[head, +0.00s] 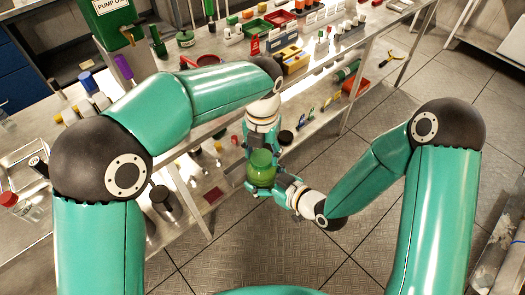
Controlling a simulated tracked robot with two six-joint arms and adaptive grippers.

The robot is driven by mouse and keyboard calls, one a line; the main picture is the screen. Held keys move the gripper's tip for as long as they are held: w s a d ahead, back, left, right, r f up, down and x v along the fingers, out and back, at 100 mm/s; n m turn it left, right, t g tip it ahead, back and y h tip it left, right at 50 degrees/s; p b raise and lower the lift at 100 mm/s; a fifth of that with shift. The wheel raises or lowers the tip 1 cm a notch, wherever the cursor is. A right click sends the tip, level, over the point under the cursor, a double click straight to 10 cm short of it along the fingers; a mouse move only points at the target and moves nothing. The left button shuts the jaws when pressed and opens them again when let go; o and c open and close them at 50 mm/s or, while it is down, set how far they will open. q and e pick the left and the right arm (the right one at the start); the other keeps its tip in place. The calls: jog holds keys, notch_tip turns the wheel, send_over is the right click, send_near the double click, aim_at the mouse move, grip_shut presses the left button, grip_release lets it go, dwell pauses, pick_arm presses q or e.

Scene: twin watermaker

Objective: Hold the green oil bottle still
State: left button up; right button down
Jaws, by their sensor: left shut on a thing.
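The green oil bottle (262,170) is in the middle of the head view, off the front edge of the bench and above the floor. My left gripper (262,150) comes down from above and is shut on the top of the bottle. Its fingers hide the bottle's neck and any cap. My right gripper (272,187) comes from the lower right, with its fingers at the bottle's lower part. Whether these fingers press on the bottle is too small to tell. The bottle looks roughly upright.
The metal bench (225,65) runs behind the bottle, with red and green trays, a yellow holder (291,60) and small bottles on it. A lower shelf (205,165) holds small parts. A green pump oil can (108,22) stands at upper left. The tiled floor (270,250) is clear.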

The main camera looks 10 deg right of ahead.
pick_arm(q)
jog(key=o, duration=0.7)
jog(key=shift+o, duration=0.2)
jog(key=shift+r, duration=0.1)
jog(key=shift+r, duration=2.2)
jog(key=shift+c, duration=0.5)
